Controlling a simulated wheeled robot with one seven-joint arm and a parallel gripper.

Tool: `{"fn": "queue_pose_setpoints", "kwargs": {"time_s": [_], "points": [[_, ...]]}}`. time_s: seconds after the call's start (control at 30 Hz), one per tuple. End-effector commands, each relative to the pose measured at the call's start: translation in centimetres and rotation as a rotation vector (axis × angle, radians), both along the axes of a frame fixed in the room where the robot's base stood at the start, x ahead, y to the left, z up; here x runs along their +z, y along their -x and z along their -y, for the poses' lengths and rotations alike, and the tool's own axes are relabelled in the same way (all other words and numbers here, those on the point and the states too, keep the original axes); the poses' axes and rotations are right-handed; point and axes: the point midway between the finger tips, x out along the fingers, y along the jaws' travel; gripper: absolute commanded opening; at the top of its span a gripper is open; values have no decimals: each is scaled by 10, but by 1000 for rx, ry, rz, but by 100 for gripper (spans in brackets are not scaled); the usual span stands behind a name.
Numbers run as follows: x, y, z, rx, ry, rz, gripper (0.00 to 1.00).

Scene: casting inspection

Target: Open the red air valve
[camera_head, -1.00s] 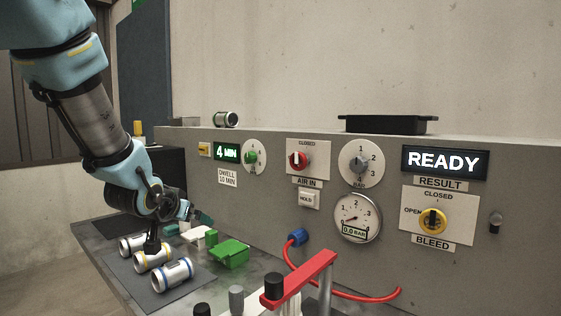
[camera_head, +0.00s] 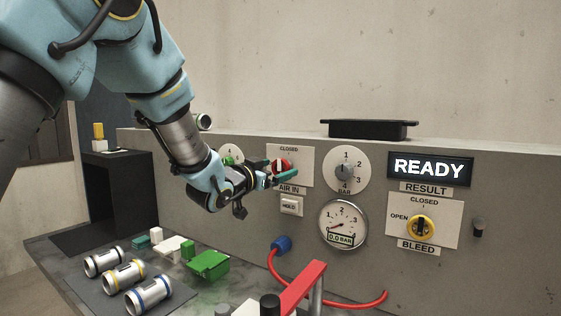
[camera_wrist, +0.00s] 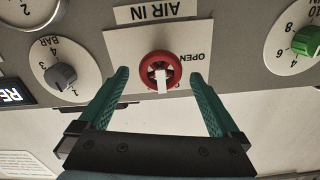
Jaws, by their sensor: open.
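The red air valve (camera_head: 281,166) is a round red knob with a white pointer bar, on a white plate labelled AIR IN and CLOSED on the grey panel. In the wrist view the red valve (camera_wrist: 160,71) sits between my two green fingertips, with OPEN printed beside it and its white pointer toward the lower edge of the picture. My gripper (camera_wrist: 162,80) is open, one finger on each side of the knob, with a gap showing on both sides. In the head view my gripper (camera_head: 282,174) reaches the plate and partly covers the valve.
A BAR knob (camera_wrist: 62,76) and a green-knobbed dial (camera_wrist: 306,42) flank the valve. Below are the HOLD button (camera_head: 290,206) and a gauge (camera_head: 343,224) at 0.0 bar. The display (camera_head: 430,168) reads READY. The yellow bleed knob (camera_head: 421,228) is at right. Several cylinders lie on the bench.

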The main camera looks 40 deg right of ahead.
Motion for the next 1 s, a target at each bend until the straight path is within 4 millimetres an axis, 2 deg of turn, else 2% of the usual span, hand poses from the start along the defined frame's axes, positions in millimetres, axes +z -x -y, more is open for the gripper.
{"fn": "queue_pose_setpoints", "kwargs": {"time_s": [0.2,0.57,1.0], "points": [[1,-6,22,0,-2,0,99],[-1,-7,25,1,-2,0,98],[-1,-7,25,1,-2,0,48]]}}
